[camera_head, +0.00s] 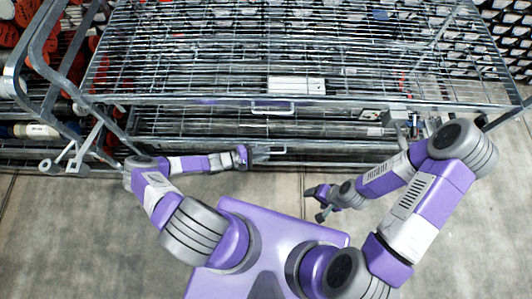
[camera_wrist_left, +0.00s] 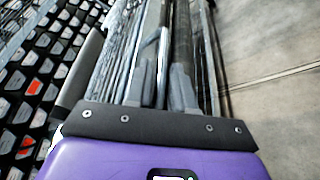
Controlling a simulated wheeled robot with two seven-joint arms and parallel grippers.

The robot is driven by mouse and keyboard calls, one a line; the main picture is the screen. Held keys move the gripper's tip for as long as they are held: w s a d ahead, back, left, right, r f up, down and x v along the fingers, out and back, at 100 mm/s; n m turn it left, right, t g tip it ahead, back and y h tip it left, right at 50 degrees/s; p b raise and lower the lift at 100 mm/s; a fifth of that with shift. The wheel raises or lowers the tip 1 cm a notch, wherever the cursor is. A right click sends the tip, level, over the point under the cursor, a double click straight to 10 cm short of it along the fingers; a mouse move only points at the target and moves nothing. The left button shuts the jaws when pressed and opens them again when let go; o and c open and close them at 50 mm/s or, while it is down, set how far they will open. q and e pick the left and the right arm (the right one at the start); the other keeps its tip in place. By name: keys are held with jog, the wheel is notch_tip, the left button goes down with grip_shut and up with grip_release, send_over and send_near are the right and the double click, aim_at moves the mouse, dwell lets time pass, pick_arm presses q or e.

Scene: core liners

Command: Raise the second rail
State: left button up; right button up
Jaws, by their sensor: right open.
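A grey metal wire rack (camera_head: 300,103) crosses the head view, with horizontal rails along its front. An upper rail carries a small handle (camera_head: 272,107); a lower rail carries a similar handle (camera_head: 268,149). My left gripper (camera_head: 243,157) is just left of the lower handle, level with it. In the left wrist view its two fingers (camera_wrist_left: 167,90) stand apart, with metal bars running beyond them. Whether a bar is held between them is unclear. My right gripper (camera_head: 318,200) is open and appears empty, over the floor in front of the rack.
A white label plate (camera_head: 297,85) lies on the rack's top mesh. A bent metal tube frame (camera_head: 40,60) and a lever (camera_head: 68,158) stand at the left. Several dark crates (camera_head: 505,35) with pale contents are at the upper right. The concrete floor (camera_head: 60,230) in front is clear.

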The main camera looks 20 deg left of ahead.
pick_arm(q)
jog(key=shift+w+d+f, duration=0.15)
jog(key=shift+w+d, duration=0.2)
jog(key=shift+d, duration=0.2)
grip_shut()
notch_tip(320, 180, up, 6)
jog(key=p, duration=0.5)
jog(key=shift+f, duration=0.15)
jog(key=shift+d, duration=0.1)
